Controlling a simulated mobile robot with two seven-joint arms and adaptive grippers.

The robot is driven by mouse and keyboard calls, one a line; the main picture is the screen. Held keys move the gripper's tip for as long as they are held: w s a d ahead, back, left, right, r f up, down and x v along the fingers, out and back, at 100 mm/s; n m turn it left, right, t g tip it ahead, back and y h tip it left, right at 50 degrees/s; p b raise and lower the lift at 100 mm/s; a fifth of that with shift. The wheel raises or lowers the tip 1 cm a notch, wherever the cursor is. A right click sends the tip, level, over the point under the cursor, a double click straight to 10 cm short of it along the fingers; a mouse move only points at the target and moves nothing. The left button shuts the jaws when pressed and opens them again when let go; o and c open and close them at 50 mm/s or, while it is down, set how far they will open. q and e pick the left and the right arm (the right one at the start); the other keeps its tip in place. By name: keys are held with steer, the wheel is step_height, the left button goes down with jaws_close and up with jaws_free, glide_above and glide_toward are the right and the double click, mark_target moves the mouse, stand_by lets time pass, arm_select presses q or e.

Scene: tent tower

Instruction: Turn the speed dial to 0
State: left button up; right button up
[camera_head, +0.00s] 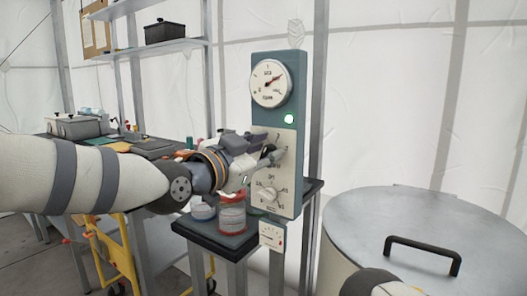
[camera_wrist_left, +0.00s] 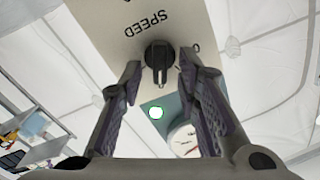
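The speed dial (camera_wrist_left: 158,55) is a black knob on a pale panel face, under the upside-down word SPEED in the left wrist view. Its ridge points down in that view, toward the green light (camera_wrist_left: 156,113). A printed mark that looks like 0 is to its right. My left gripper (camera_wrist_left: 160,72) is open, with one finger on each side of the dial and a visible gap on both sides. In the head view, my left gripper (camera_head: 274,155) is at the front of the control panel (camera_head: 286,217) and largely hides the dial. My right gripper is not seen.
Round containers (camera_head: 232,214) stand on a small dark stand under my left gripper. A large metal drum (camera_head: 430,225) with a black handle is at the right.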

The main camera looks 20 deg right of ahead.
arm_select(q)
jaws_close()
steer(key=shift+n, duration=0.4)
steer(key=n, duration=0.6)
steer(key=n+b, duration=0.1)
steer(key=n, duration=0.5)
steer(key=w+a+f+n, duration=0.1)
steer(key=n, duration=0.5)
steer(key=shift+w+n+b, duration=0.1)
steer(key=shift+n+b, duration=0.25)
steer(key=shift+n, duration=0.05)
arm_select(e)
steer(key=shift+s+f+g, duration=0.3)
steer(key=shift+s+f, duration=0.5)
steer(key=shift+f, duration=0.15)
arm_select(q)
steer(key=shift+n, duration=0.3)
jaws_free()
